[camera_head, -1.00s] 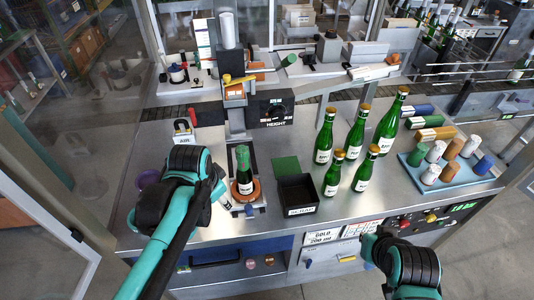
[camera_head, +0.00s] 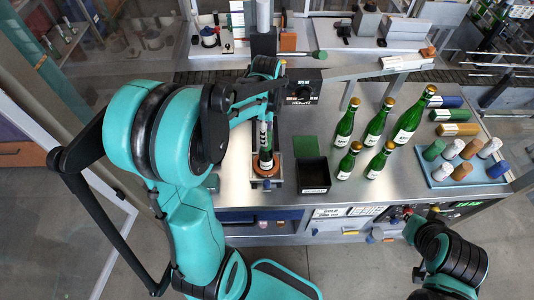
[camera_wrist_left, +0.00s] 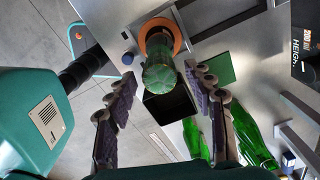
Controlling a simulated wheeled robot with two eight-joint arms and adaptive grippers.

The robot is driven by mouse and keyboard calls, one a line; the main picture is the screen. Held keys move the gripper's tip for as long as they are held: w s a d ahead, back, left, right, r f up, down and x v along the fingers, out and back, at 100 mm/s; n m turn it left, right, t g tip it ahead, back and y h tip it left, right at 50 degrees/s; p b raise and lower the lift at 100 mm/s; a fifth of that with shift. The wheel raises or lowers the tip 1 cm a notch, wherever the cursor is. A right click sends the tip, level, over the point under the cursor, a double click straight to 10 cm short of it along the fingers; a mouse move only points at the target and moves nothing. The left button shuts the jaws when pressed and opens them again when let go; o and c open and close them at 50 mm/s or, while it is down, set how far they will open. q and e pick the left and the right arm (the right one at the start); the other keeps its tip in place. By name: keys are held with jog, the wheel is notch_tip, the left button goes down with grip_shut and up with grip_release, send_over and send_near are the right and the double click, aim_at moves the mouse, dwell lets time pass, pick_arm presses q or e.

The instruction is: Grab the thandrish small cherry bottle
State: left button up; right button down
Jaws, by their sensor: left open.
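A small dark green bottle (camera_head: 266,154) with a pale label stands upright on the orange round seat (camera_head: 267,169) of the capsuling stand. In the left wrist view its green top (camera_wrist_left: 160,72) points at the camera. My left gripper (camera_wrist_left: 161,79) is open, with one finger on each side of the bottle top and a gap on both sides. In the head view the left arm hides much of this gripper and the upper bottle. Two small green bottles (camera_head: 348,160) (camera_head: 380,159) stand to the right. Label text is too small to read. My right gripper (camera_head: 416,226) is barely visible at lower right.
A black bin (camera_head: 312,174) stands just right of the stand, with a green square (camera_head: 305,146) behind it. Several taller green bottles (camera_head: 376,124) stand farther right. A light blue tray (camera_head: 440,181) holds coloured capsules. The height post rises behind the held seat.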

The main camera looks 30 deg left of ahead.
pick_arm(q)
notch_tip(320, 180, down, 2)
jog(key=shift+f, duration=0.2)
grip_shut()
jog(key=shift+r, duration=0.2)
